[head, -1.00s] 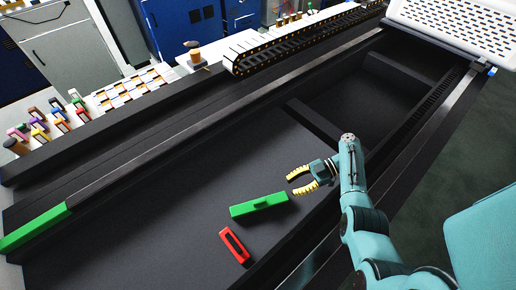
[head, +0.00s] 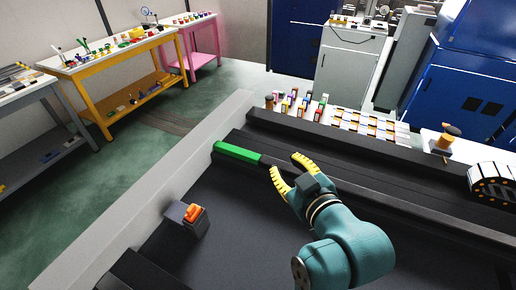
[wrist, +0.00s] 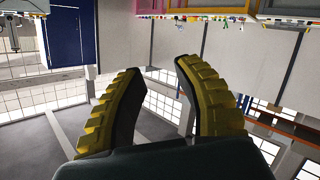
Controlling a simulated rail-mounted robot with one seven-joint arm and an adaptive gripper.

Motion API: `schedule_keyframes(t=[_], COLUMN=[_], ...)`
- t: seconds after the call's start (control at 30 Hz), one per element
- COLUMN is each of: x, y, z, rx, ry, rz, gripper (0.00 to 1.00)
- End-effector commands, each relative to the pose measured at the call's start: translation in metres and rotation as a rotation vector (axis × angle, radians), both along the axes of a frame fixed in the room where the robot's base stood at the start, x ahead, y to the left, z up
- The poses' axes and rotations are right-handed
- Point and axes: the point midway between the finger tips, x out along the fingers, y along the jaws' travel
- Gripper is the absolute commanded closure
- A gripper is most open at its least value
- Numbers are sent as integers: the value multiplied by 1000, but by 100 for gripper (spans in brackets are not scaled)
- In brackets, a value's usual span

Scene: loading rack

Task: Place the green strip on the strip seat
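A long green bar (head: 238,153) lies flat along the end of the dark rail (head: 345,185), left of centre in the head view. I cannot tell whether it is the strip or marks the strip seat. My gripper (head: 287,166) is to the right of the bar's near end and looks apart from it. Its yellow ribbed fingers are spread, and the wrist view shows nothing between them (wrist: 158,70). The slotted green block seen earlier on the dark bed is outside the current head view. No green piece shows in the wrist view.
A grey block with an orange top (head: 193,213) stands at the left edge of the dark bed (head: 230,245). Small coloured bottles (head: 295,103) and pale trays (head: 370,125) stand behind the rail. A yellow workbench (head: 130,60) is far left.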

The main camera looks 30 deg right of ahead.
Motion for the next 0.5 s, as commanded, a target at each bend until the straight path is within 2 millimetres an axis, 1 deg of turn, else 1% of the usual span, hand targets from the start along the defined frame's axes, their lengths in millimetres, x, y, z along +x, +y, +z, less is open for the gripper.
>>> schedule_keyframes(t=[0.03,0.07,0.1,0.17,0.2,0.23,0.3,0.33,0.37,0.5], x=[8,8,4,-8,-19,-26,-42,-47,-50,-54], y=[47,71,101,141,162,175,195,199,203,205], z=[38,61,89,125,145,157,177,182,186,190], rx=[13,30,61,116,152,178,227,242,253,264], ry=[-117,-189,-283,-409,-482,-527,-605,-626,-641,-656], rz=[40,58,84,129,156,176,209,218,225,229], gripper=[67,67,67,67,67,67,67,58,54,54])
